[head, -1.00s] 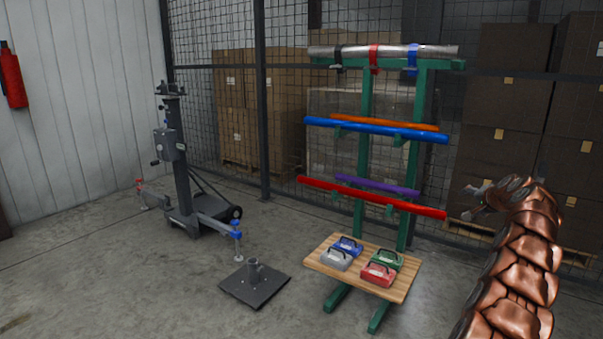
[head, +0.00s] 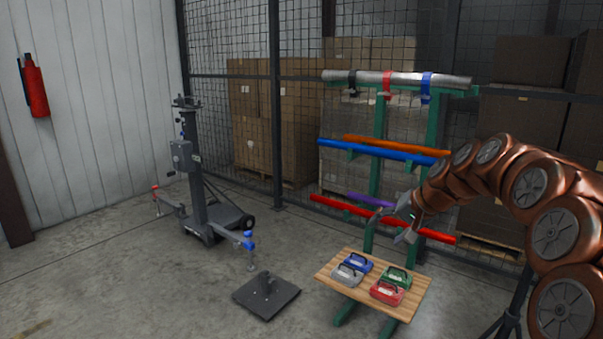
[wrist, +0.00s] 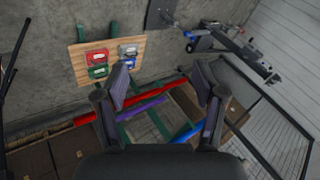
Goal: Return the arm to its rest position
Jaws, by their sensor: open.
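My gripper (head: 396,222) hangs in front of the green rack (head: 378,130) in the head view, at the end of my copper-coloured arm. In the wrist view my gripper (wrist: 165,100) has its two dark fingers spread wide with nothing between them. Beyond the fingers lie the red bar (wrist: 90,118), the purple bar (wrist: 143,107) and the blue bar (wrist: 187,133) of the rack. The gripper looks apart from the bars, but its exact distance from them is hard to tell.
A wooden board (head: 333,277) at the rack's foot holds several small coloured cases. A black base plate (head: 266,296) lies on the floor beside it. A grey lifting stand (head: 192,165) is at left. Mesh fence and stacked cartons (head: 262,110) stand behind. Front floor is clear.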

